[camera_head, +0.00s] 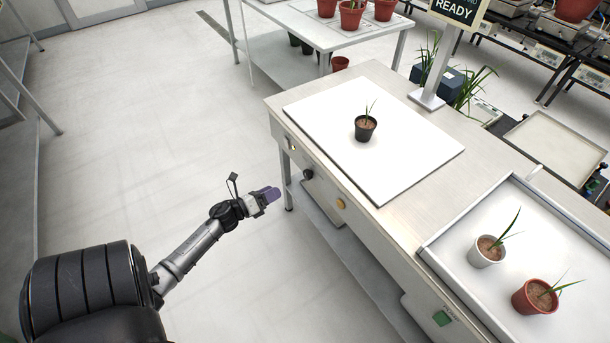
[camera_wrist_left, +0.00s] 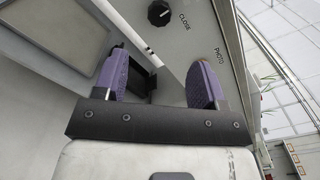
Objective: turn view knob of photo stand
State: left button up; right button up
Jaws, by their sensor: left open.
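The photo stand (camera_head: 430,152) is a bench with a white board (camera_head: 411,167) on top. A round black knob (camera_head: 308,173) sits on its front panel. In the left wrist view the knob (camera_wrist_left: 159,13) has a white mark and the word CLOSE beside it; PHOTO is printed farther right. My left gripper (camera_head: 270,193) is open and empty, in front of the panel and apart from the knob. In the wrist view its purple-padded fingers (camera_wrist_left: 160,58) are spread, with the knob beyond their tips. My right gripper does not show.
A black pot with a seedling (camera_head: 366,128) stands on the board. A yellow button (camera_head: 341,203) and a green button (camera_head: 441,318) are on the front. A tray (camera_head: 555,240) holds a white pot (camera_head: 487,251) and a terracotta pot (camera_head: 535,297). Floor left of the bench is clear.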

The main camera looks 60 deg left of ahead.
aim_at(305, 175)
pick_arm(q)
jog(key=w+b, duration=0.1)
jog(key=w, duration=0.3)
jog(key=w+b, duration=0.1)
jog(key=w, duration=0.4)
jog(key=w+b, duration=0.1)
jog(key=w, duration=0.3)
jog(key=shift+w+a, duration=0.2)
jog(key=shift+a, duration=0.2)
jog(key=c, duration=0.9)
